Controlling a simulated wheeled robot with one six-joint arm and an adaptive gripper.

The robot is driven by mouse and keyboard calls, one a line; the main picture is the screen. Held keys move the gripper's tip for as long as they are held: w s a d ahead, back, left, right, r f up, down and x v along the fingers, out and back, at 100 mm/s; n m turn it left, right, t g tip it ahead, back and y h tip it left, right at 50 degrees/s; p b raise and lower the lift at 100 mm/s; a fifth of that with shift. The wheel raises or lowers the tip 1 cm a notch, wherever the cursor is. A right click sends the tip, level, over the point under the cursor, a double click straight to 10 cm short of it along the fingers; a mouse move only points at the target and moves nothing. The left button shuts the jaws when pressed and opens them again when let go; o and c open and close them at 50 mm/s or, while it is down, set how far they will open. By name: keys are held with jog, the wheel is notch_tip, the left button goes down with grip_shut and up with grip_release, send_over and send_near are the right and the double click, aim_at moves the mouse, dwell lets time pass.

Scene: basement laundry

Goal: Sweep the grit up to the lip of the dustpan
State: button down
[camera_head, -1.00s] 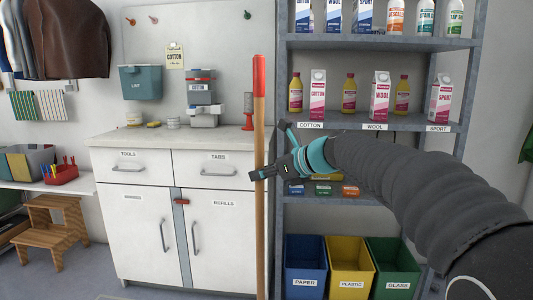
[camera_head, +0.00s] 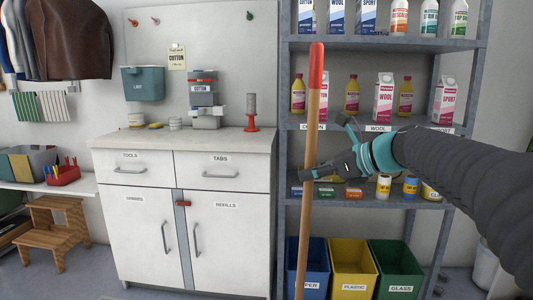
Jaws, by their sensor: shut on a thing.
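A long wooden broom handle (camera_head: 307,200) with a red end stands nearly upright, leaning slightly, in front of the shelf unit. Its lower end runs out of the bottom of the picture, so the broom head is hidden. My gripper (camera_head: 308,173) comes in from the right and is shut on the handle, well below the red tip. The grit and the dustpan are not in view.
A white cabinet (camera_head: 147,225) with a worktop stands left of the handle. A grey shelf unit (camera_head: 375,124) stands behind my gripper, with blue, yellow (camera_head: 353,285) and green (camera_head: 397,285) bins at its foot. A wooden step stool (camera_head: 52,238) is at far left.

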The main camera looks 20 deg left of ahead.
jog(key=shift+r, duration=1.35)
jog(key=shift+a, duration=0.1)
